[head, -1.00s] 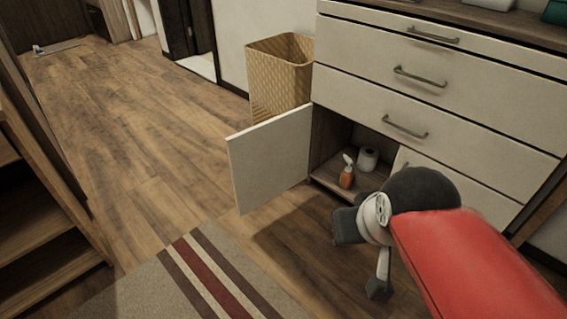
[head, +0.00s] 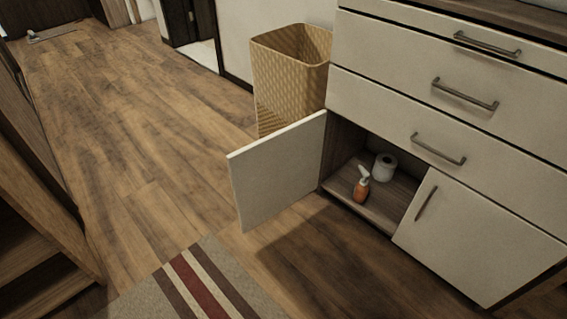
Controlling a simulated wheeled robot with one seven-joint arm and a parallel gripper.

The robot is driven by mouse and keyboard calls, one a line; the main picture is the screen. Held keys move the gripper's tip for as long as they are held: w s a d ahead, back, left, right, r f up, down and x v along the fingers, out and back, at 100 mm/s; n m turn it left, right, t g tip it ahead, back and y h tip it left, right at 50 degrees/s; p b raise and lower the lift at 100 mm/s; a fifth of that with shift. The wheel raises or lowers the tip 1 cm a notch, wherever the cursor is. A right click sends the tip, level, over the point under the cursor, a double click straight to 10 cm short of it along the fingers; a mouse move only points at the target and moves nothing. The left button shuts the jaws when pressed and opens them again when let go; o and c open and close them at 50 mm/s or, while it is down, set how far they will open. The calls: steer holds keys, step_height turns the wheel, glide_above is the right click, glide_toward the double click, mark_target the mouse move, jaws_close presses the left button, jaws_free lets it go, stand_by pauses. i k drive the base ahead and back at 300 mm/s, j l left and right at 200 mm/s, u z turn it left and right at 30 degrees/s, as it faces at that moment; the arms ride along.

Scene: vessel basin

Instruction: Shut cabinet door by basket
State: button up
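The white cabinet door (head: 276,176) stands wide open at the lower left of the cabinet, swung out toward the left. The woven basket (head: 289,78) stands on the floor behind the door, against the wall. The open compartment (head: 345,189) holds an orange spray bottle (head: 361,186) and a white paper roll (head: 384,167). The handle of the open door is not visible. My gripper is not in view.
A closed lower door (head: 480,240) and several closed drawers (head: 440,118) with bar handles are to the right. A striped rug (head: 200,285) lies in front. A wooden shelf unit (head: 35,215) is at the left. The floor (head: 150,160) between is clear.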

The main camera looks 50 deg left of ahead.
mark_target(268, 175)
steer(key=j, duration=0.6)
steer(key=k+j+z, duration=0.1)
steer(key=j, duration=1.15)
steer(key=k+j, duration=0.1)
steer(key=j, duration=0.5)
steer(key=j+z, duration=0.1)
steer(key=j, duration=0.5)
steer(key=k+j, duration=0.15)
steer(key=j, duration=0.5)
steer(key=j+z, duration=0.1)
steer(key=j, duration=0.5)
steer(key=k+l, duration=0.1)
steer(key=l, duration=0.25)
steer(key=k+l, duration=0.15)
steer(key=l, duration=0.2)
steer(key=k+l, duration=0.1)
steer(key=l, duration=0.25)
steer(key=k+l, duration=0.15)
steer(key=l, duration=0.2)
steer(key=u, duration=0.05)
